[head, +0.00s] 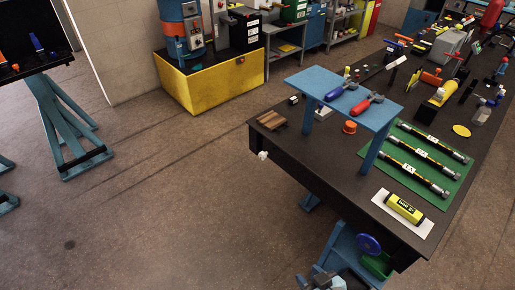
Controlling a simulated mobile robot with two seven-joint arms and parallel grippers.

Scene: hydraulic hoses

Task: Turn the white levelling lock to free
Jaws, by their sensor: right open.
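A small white piece (263,155) sticks out at the left edge of the dark workbench (290,160), just below its top. It may be the white levelling lock; it is too small to read its setting. My right gripper (320,279) seems to be the grey and blue shape at the bottom edge, partly cut off. It is open, well below and apart from the white piece, with nothing seen between its fingers. My left gripper is not in view.
A blue raised shelf (345,95) on the bench holds a blue-handled and a red-handled tool. Several hoses lie on a green mat (455,183). A blue frame (345,245) stands below the bench.

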